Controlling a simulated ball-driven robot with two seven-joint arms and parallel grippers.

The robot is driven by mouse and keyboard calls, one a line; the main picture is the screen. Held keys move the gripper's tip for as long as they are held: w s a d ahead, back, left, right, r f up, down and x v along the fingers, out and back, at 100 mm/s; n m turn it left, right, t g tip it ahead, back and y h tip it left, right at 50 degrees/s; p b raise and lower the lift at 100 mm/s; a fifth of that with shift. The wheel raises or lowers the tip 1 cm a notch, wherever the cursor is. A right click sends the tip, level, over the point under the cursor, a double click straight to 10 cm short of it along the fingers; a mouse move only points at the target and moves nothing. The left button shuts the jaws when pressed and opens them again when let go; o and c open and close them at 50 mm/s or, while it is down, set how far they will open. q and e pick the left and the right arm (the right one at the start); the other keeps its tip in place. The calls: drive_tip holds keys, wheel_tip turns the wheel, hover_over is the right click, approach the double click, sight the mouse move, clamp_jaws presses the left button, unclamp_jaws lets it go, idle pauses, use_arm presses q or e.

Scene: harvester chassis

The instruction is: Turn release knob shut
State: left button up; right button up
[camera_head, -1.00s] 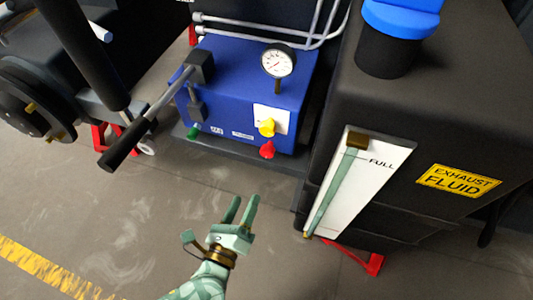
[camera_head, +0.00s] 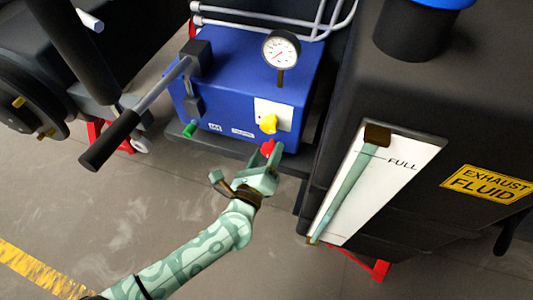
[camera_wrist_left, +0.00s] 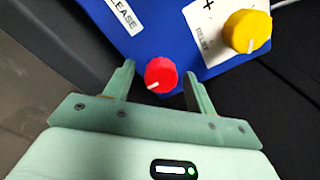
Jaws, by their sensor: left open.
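The red knob (camera_head: 267,146) sits low on the front of the blue pump box (camera_head: 236,88), partly hidden by my gripper in the head view. In the left wrist view the red knob (camera_wrist_left: 161,75) shows whole, with a white mark pointing to its lower left. My left gripper (camera_head: 266,157) is open, its fingers pointing at the red knob. In the wrist view the left gripper's fingertips (camera_wrist_left: 160,78) stand on either side of the knob, with gaps; I cannot tell whether they reach around it. Part of a label ending in "LEASE" (camera_wrist_left: 124,16) is beside the knob. My right gripper is not in view.
A yellow knob (camera_head: 268,123) on a white plate is just above the red one. A green knob (camera_head: 188,130), a long-handled lever (camera_head: 135,115) and a gauge (camera_head: 281,49) are on or near the box. The black exhaust fluid tank (camera_head: 440,110) stands close at the right.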

use_arm(q)
drive_tip(key=c, duration=1)
